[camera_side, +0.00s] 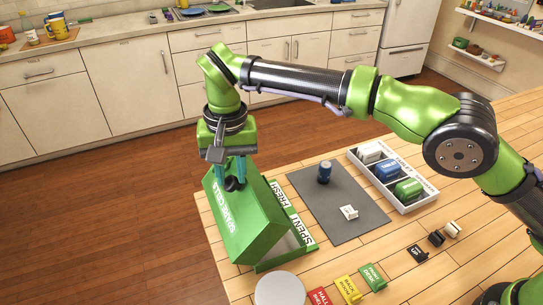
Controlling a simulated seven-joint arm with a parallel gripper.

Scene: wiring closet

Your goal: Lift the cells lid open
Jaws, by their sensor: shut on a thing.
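The green cells box (276,262) stands at the left edge of the wooden table. Its green lid (230,222), with white lettering, is tilted up at a steep slant, and a pale gap shows beneath it on the right. A dark knob (234,184) sits near the lid's upper part. My gripper (231,178) points down with its teal fingers shut on this knob. Labels reading FRESH and SPENT (300,228) show along the box's right side. The box's inside is mostly hidden by the lid.
A white tray (412,202) holds white, blue and green items. A grey disc (280,291), coloured tags (348,289) and small dark blocks (436,238) lie near the front.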

